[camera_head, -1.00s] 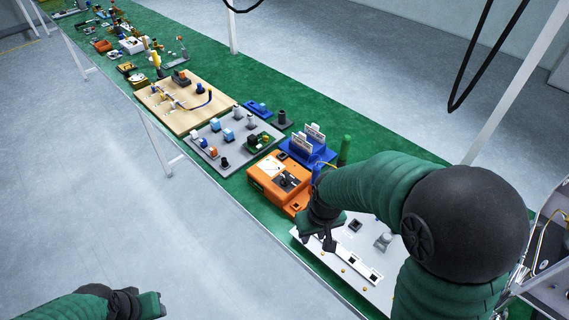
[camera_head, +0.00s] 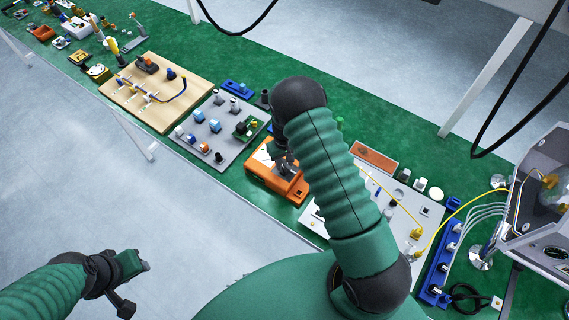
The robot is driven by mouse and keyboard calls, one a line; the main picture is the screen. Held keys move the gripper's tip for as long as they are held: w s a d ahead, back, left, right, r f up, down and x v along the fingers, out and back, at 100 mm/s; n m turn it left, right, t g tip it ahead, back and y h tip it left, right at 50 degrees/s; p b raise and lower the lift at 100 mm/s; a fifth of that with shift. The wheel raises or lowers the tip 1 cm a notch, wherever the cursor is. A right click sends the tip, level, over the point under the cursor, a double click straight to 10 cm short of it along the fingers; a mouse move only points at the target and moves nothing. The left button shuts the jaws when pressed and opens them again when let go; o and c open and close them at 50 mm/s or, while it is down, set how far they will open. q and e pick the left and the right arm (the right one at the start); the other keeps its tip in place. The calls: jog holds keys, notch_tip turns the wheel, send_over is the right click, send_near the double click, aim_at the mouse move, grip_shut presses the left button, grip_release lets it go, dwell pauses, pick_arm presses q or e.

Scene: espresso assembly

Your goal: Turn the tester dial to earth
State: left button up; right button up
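The orange tester (camera_head: 266,178) stands on the green bench top, right of the grey component board. Its dial is hidden behind my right gripper and wrist. My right gripper (camera_head: 284,163) reaches down over the tester's top face. Its fingers are small and partly covered by the arm, so I cannot tell whether they touch the dial or are open or shut. My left gripper (camera_head: 132,284) hangs at the lower left, over the floor and away from the bench.
A grey board (camera_head: 232,145) with several parts and a wooden board (camera_head: 160,111) lie left of the tester. A white panel (camera_head: 316,219) with yellow cables lies to its right. A blue socket strip (camera_head: 437,262) and an open machine (camera_head: 543,190) are farther right.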

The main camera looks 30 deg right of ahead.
aim_at(284, 170)
jog(key=f, duration=0.2)
jog(key=shift+w+f, duration=0.2)
jog(key=shift+f, duration=0.2)
jog(key=shift+s+a+r, duration=0.15)
jog(key=shift+s+a, duration=0.05)
jog(key=shift+c, duration=0.5)
jog(key=shift+d, duration=0.1)
grip_shut()
